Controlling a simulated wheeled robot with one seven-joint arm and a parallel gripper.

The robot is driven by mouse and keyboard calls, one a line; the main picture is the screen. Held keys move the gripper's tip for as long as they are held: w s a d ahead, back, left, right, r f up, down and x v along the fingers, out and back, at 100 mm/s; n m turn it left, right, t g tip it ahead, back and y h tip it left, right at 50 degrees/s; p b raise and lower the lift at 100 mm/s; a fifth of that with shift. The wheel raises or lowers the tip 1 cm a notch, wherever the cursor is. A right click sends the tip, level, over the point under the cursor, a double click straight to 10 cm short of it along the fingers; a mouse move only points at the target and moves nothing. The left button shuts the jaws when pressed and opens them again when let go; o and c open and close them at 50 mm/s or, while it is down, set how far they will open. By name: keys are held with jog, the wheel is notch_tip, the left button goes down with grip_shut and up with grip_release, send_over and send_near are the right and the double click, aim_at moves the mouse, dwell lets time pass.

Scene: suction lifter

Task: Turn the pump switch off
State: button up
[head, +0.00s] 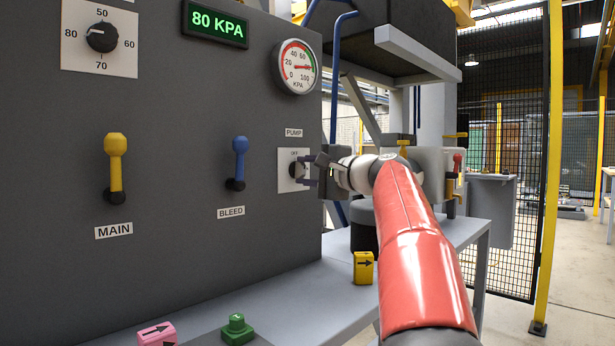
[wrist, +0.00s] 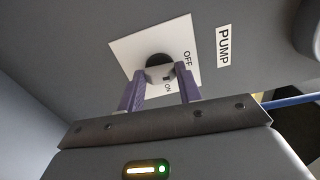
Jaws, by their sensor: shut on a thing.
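The pump switch is a dark round knob (wrist: 158,60) on a white plate (wrist: 125,48) marked OFF and ON, beside a PUMP label (wrist: 223,46). In the wrist view a small dark part of the knob lies near the ON mark; its exact setting is hard to tell. My gripper (wrist: 161,68) has its two purple fingers on either side of the knob, shut on it. In the head view the plate (head: 285,160) sits at the panel's right edge, and my gripper (head: 304,171) reaches it from the right, hiding most of the knob.
The grey panel (head: 175,260) also carries a yellow MAIN lever (head: 115,165), a blue BLEED lever (head: 239,160), a dial (head: 102,37), a gauge (head: 295,67) and a display reading 80 KPA (head: 215,23). A yellow block (head: 363,267) and a green piece (head: 237,329) are below.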

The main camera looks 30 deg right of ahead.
jog(key=shift+n, duration=0.6)
jog(key=shift+f, duration=0.1)
jog(key=o, duration=1)
jog(key=b+v, duration=0.1)
jog(key=v, duration=0.6)
jog(key=shift+s+d+b, duration=0.1)
jog(key=shift+s+b, duration=0.2)
jog(key=shift+s, duration=0.05)
